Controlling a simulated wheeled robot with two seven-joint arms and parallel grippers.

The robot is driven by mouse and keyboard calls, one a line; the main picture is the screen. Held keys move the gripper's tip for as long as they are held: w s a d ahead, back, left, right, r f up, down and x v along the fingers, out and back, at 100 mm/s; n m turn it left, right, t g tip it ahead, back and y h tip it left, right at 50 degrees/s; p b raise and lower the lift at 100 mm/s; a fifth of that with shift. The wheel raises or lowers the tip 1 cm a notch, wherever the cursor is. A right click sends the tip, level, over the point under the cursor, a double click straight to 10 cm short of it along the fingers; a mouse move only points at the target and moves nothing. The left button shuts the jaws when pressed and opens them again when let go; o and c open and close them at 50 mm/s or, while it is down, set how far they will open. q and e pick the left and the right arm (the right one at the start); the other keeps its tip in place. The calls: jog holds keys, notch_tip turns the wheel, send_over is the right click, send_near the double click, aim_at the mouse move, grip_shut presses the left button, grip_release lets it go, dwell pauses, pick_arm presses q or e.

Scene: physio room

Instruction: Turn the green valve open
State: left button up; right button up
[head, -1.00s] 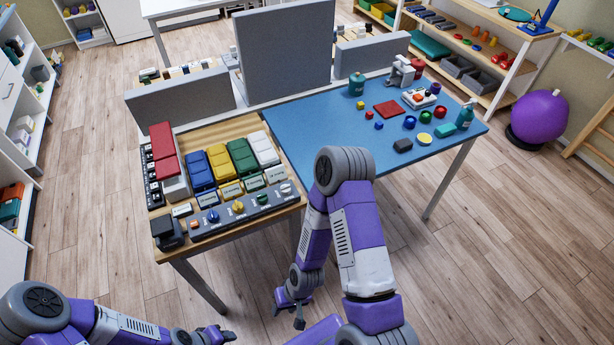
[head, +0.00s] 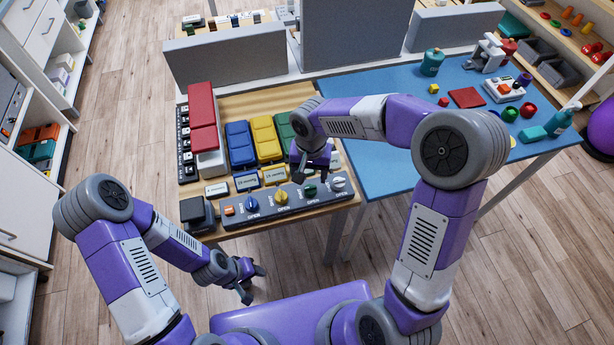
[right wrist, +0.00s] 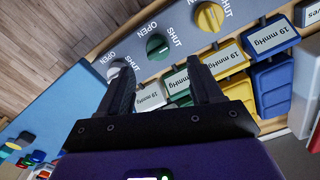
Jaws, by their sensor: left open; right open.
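The green valve (head: 310,189) is a round knob on the dark grey panel strip (head: 268,204) at the front of the wooden table. In the right wrist view the green valve (right wrist: 158,46) lies just beyond the fingertips, with OPEN and SHUT printed on either side; its exact setting is hard to read. My right gripper (head: 312,172) is open and empty, above the table just behind the valve, apart from it. The right gripper (right wrist: 162,72) in the wrist view points towards the panel. My left gripper (head: 250,281) is open and empty, in front of the table.
A yellow knob (head: 281,197) and a blue knob (head: 250,204) sit left of the green valve, a white knob (head: 338,184) right of it. Labels and coloured cuffs, such as the yellow one (head: 264,138), stand behind. The blue table (head: 385,165) adjoins on the right.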

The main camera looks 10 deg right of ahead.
aim_at(310, 187)
jog(key=shift+w+d+f, duration=0.1)
notch_tip(310, 187, down, 7)
jog(key=shift+r+b, duration=0.1)
jog(key=shift+b, duration=0.8)
jog(key=shift+c, duration=0.2)
jog(key=c, duration=1)
